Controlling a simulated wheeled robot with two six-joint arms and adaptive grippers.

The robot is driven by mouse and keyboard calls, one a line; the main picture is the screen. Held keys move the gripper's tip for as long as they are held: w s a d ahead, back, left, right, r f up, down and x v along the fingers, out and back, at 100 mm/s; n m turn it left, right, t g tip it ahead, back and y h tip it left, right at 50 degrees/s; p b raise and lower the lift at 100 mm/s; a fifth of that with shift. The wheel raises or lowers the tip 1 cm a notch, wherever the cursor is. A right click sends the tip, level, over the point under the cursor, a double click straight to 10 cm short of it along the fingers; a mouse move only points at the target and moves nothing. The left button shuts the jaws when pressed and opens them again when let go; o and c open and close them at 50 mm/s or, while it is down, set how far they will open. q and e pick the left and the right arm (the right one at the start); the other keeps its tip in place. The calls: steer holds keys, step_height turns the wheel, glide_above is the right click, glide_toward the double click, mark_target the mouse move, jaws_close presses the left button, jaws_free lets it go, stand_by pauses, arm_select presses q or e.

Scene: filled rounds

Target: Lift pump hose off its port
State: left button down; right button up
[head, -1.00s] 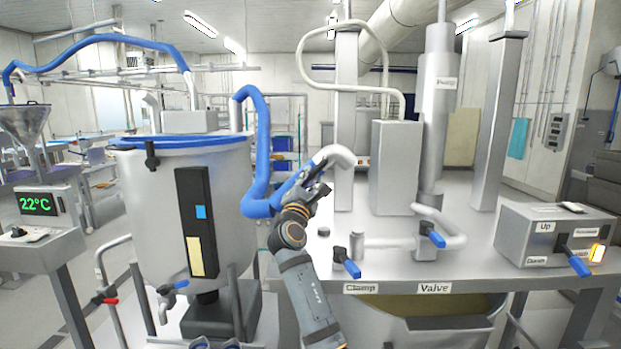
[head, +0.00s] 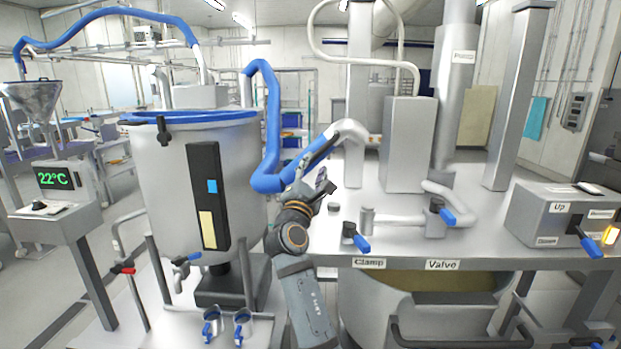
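The thick blue hose (head: 268,140) comes down beside the steel tank and bends up to the right. It ends in a pale metal elbow (head: 347,130) in front of a grey column. I cannot tell what lies under the elbow's end. A short upright pipe stub (head: 367,221) stands on the bench by the blue-handled clamp lever (head: 358,240), behind the "Clamp" label (head: 369,263). My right gripper (head: 321,180) is just below and in front of the hose. Its fingers look spread, with nothing seen held between them. My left gripper is out of view.
The tank (head: 165,170) stands at left. Clear bench top lies between the box and valve pipe.

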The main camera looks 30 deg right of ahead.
steer(key=v, duration=0.5)
steer(key=shift+r, duration=0.1)
